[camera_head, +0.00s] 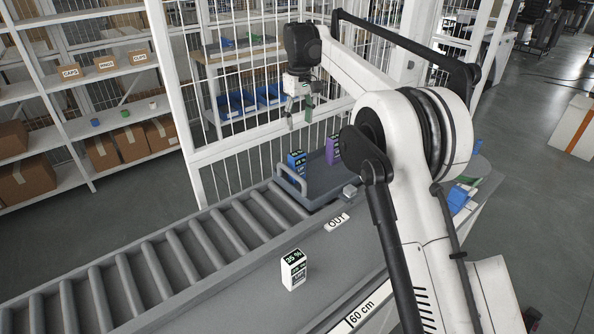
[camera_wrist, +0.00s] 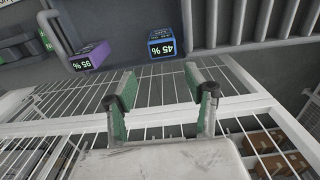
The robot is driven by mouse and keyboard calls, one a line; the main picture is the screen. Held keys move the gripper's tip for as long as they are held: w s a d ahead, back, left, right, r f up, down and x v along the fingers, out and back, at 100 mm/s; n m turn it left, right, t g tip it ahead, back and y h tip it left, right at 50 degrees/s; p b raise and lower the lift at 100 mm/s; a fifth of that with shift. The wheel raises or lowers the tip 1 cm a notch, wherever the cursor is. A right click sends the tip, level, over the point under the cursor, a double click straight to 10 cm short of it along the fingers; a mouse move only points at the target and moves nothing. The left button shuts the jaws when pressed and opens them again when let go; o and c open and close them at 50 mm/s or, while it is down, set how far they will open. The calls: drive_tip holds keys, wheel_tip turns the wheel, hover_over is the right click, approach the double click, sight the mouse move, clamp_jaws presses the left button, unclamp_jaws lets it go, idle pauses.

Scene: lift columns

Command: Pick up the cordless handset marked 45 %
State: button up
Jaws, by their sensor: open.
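The blue handset (camera_head: 297,161) stands at the left of a grey-blue tray. Its label is small in the head view, but in the wrist view this blue handset (camera_wrist: 162,43) reads 45 %, upside down. My gripper (camera_head: 299,113) is in the air above the tray, open and empty. In the wrist view its two green-padded fingers (camera_wrist: 163,88) are spread apart, with the blue handset beyond them and not between them. A purple handset (camera_head: 333,149) stands in the same tray and reads 95 % in the wrist view (camera_wrist: 90,57).
A white handset marked 35 % (camera_head: 293,272) stands on the grey surface in front, near an OUT label (camera_head: 337,222). A white wire fence (camera_head: 240,150) rises behind the conveyor.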

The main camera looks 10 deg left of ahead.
sight(297, 153)
drive_tip(key=f, duration=0.8)
drive_tip(key=shift+a+f+p, duration=0.2)
drive_tip(key=shift+f+p, duration=0.1)
drive_tip(key=shift+a+f+p, duration=0.1)
drive_tip(key=shift+f+p, duration=0.5)
drive_tip(key=shift+f, duration=2.15)
clamp_jaws()
